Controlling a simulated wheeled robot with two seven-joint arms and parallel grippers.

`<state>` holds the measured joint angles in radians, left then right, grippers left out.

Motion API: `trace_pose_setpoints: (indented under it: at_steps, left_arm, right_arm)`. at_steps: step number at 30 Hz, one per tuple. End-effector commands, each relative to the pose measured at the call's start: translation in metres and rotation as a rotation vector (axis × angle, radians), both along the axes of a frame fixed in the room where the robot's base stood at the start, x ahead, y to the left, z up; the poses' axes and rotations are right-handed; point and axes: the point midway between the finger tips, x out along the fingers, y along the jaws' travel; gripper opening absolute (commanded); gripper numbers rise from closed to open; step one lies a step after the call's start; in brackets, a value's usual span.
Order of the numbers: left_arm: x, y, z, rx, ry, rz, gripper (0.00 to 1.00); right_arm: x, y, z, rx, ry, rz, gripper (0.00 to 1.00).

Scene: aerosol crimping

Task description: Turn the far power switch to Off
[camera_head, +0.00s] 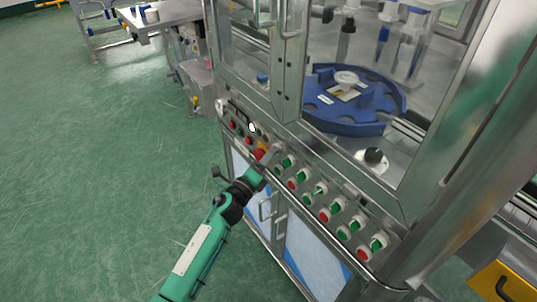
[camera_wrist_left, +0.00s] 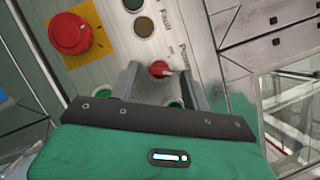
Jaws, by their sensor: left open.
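My left gripper (camera_head: 271,154) reaches up to the control panel on the front of the machine. In the left wrist view its two fingers are apart, with a red knob (camera_wrist_left: 159,69) between their tips. Printed lettering that seems to read "Power" is beside this knob. A small gap shows on each side of the knob, so I cannot tell whether either finger touches it. The knob's pointer seems turned to the right, but its exact setting is hard to read. In the head view the gripper hides the knob. My right gripper is not in view.
A red emergency stop (camera_wrist_left: 70,33) on a yellow plate is close to the left finger; it also shows in the head view (camera_head: 260,154). Several green and red switches (camera_head: 318,188) line the panel to the right. A metal handle (camera_head: 264,207) is below.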

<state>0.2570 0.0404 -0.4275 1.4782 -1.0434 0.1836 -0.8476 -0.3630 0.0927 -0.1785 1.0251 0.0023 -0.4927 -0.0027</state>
Motion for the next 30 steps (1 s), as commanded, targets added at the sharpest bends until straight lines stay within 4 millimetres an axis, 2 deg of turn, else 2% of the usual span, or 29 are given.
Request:
trace_pose_setpoints:
  at_steps: [4,12,14,19,27,30]
  left_arm:
    - [0.0072,-0.0048,0.0016,0.0,0.0,0.0,0.47]
    - [0.0081,-0.0054,0.0018,0.0,0.0,0.0,0.47]
    - [0.0081,-0.0054,0.0018,0.0,0.0,0.0,0.37]
    - [0.008,-0.0052,0.0017,0.0,0.0,0.0,0.04]
    - [0.0079,-0.0051,0.0023,-0.004,0.007,0.001,0.03]
    - [0.0078,-0.0052,0.0031,-0.012,0.018,-0.001,0.03]
  right_arm:
    - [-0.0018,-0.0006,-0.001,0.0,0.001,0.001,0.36]
    - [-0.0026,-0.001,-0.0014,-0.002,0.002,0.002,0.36]
    - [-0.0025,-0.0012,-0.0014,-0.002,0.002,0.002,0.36]
    - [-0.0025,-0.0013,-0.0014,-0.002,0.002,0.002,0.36]
    - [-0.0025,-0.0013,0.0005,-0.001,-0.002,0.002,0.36]
    - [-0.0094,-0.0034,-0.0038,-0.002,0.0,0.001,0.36]
